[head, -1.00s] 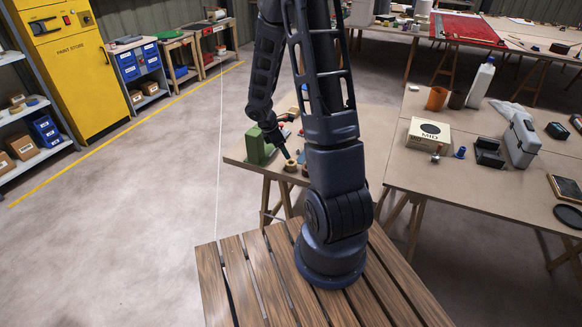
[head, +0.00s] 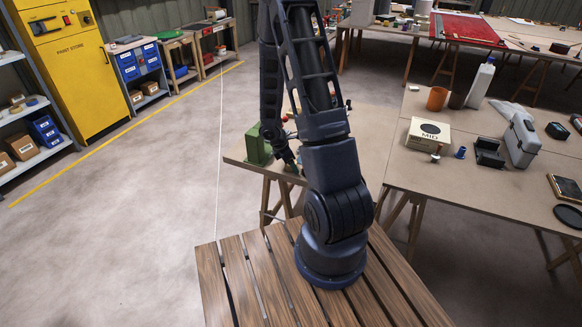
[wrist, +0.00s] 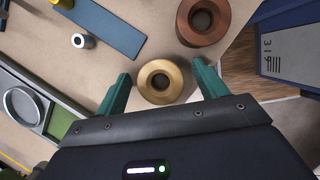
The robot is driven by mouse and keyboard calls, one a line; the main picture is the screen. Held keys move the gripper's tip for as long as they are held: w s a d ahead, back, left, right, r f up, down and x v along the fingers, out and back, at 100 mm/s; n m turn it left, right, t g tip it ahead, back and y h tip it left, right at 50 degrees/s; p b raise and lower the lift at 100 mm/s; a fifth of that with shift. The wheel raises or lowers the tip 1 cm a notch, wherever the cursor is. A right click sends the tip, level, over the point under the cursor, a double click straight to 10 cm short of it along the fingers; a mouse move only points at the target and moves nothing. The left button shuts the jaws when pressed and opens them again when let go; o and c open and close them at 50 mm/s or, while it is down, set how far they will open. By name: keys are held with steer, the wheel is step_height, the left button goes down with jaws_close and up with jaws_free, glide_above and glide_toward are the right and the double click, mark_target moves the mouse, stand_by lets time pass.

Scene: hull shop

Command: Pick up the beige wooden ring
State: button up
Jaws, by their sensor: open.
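In the wrist view the beige wooden ring (wrist: 160,82) stands on the bench top, its round hole facing up at me. My gripper (wrist: 160,90) is open, with one green finger to the left of the ring and one to the right, and gaps show on both sides. In the head view my gripper (head: 291,164) is low at the near edge of the small bench, and my arm hides most of that spot. I cannot make out the ring in the head view now.
A brown ring (wrist: 203,20) stands close to the right finger. A blue flat strip (wrist: 104,26) and a small metal ring (wrist: 83,41) lie to the left. A green machine (head: 257,146) stands left of my gripper. The bench edge is close on the right.

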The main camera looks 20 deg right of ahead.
steer(key=shift+f, duration=0.1)
steer(key=c, duration=1.1)
steer(key=shift+o, duration=0.2)
